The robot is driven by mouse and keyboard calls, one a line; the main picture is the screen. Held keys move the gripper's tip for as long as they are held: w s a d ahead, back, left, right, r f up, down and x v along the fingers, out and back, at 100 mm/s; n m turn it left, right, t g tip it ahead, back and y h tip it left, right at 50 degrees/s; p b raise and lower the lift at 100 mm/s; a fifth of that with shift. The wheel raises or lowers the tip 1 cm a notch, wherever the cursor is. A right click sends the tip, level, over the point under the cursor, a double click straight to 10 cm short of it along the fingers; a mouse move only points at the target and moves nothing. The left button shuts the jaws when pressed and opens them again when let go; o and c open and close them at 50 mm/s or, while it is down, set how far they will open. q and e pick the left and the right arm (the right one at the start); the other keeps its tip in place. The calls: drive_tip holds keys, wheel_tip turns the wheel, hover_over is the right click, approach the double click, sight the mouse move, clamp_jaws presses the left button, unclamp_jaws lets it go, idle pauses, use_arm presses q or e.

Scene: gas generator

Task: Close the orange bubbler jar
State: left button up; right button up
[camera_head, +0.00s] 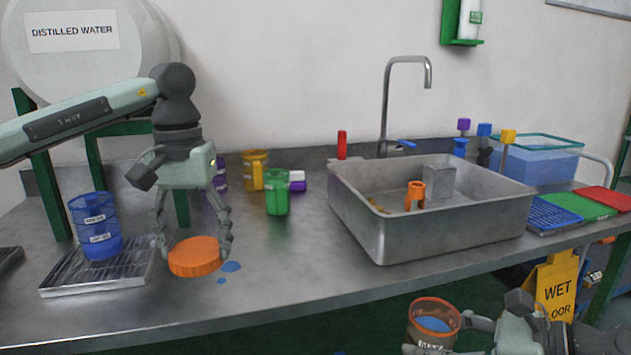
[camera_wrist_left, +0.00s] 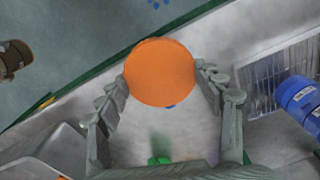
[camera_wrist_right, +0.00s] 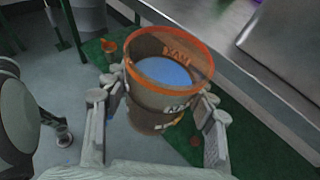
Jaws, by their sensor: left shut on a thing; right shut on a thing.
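The round orange lid (camera_head: 195,257) is between the fingertips of my left gripper (camera_head: 193,248), which is shut on it just over the front left of the counter. It also fills the middle of the left wrist view (camera_wrist_left: 160,72). The orange-rimmed bubbler jar (camera_head: 434,322) is in front of the counter edge, open at the top, with blue liquid inside. In the right wrist view the jar (camera_wrist_right: 160,90) stands between the fingers of my right gripper (camera_wrist_right: 160,112), which is shut on it. The lid and jar are well apart.
A metal sink (camera_head: 440,215) sits in the counter. A blue jar (camera_head: 95,228) stands on a drip tray (camera_head: 70,283) at left. Green (camera_head: 277,192) and yellow (camera_head: 254,170) jars stand behind. Blue drops (camera_head: 231,267) lie beside the lid. A wet-floor sign (camera_head: 557,285) stands right.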

drive_tip(key=shift+d+f, duration=0.2)
drive_tip(key=shift+d, duration=0.3)
drive_tip(key=a+r+n+g+y, duration=0.1)
drive_tip(key=a+r+n+g, duration=0.2)
drive_tip(key=a+r, duration=0.35)
drive_tip(key=d+f+m+t, duration=0.1)
drive_tip(key=d+f, duration=0.2)
drive_tip(key=d+f+m+t+h, duration=0.1)
drive_tip(key=d+f+m+t, duration=0.1)
drive_tip(key=d+f, duration=0.1)
drive_tip(key=shift+d+f, duration=0.25)
drive_tip(key=shift+d, duration=0.15)
drive_tip(key=s+a+f+n+g+y, duration=0.2)
drive_tip(key=a+n+g, duration=0.6)
drive_tip(key=a, duration=0.5)
drive_tip(key=shift+a+g, duration=0.35)
drive_tip(key=shift+g, duration=0.15)
drive_tip(key=shift+f, duration=0.1)
